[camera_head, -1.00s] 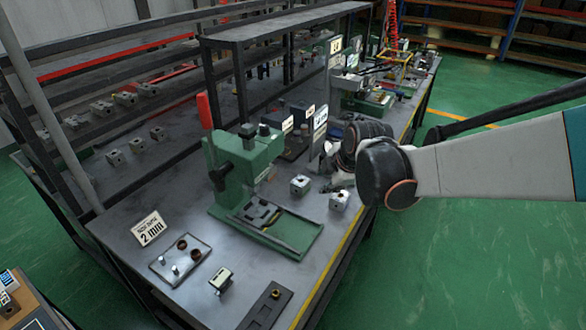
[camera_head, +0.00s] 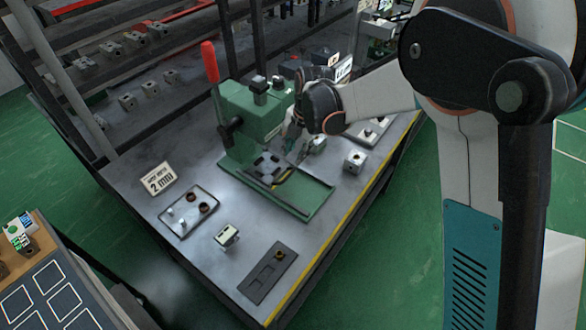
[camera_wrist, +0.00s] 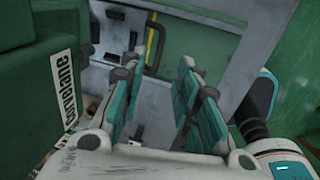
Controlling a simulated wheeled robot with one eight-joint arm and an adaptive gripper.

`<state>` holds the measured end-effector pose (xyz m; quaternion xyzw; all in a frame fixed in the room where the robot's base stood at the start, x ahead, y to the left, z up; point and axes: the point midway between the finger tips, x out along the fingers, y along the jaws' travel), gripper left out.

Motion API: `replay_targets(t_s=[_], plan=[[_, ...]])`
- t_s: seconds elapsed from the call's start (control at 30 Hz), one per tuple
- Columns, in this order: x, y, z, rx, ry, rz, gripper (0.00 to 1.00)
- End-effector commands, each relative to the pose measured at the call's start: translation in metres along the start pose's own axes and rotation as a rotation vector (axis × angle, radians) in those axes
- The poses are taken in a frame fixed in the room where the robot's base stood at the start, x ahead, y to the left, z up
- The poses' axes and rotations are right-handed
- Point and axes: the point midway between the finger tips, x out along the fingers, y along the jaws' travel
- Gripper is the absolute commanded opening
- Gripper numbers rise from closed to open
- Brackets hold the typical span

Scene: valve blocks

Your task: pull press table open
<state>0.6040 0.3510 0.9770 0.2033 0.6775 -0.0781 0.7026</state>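The green press (camera_head: 258,112) with its red-tipped lever stands on the workbench. Its press table (camera_head: 268,164), bearing dark blocks, sits low at the front over the green base (camera_head: 312,200). My gripper (camera_head: 293,143) is beside the press, to the right of its body and above the base, partly hidden by my wrist. In the wrist view my gripper (camera_wrist: 156,68) shows two teal fingers apart with nothing between them. A dark curved handle with a yellow strip (camera_wrist: 154,46) shows beyond the fingertips. The green press body (camera_wrist: 40,90) is close on the left. I see no contact.
A 2 mm sign (camera_head: 158,180), a tray with small parts (camera_head: 188,212), a small block (camera_head: 227,236) and a dark plate (camera_head: 267,272) lie on the bench (camera_head: 215,190). Another metal block (camera_head: 354,161) stands right of the press. Shelves (camera_head: 130,70) rise behind.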

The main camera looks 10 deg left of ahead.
Motion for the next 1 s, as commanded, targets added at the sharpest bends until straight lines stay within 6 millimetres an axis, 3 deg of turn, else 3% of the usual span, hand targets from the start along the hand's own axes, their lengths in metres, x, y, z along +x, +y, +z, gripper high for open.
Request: replay_targets(t_s=[0.2, 0.43, 0.63, 0.93, 1.0], plan=[[0.047, 0.000, 0.000, 0.001, -0.001, 0.001, 0.30], [0.082, 0.000, 0.001, 0.002, -0.001, 0.001, 0.30], [0.095, 0.000, 0.001, 0.002, -0.001, 0.001, 0.30], [0.096, 0.000, 0.000, 0.002, -0.001, 0.001, 0.30], [0.096, 0.000, 0.000, 0.002, -0.001, 0.001, 0.16]])
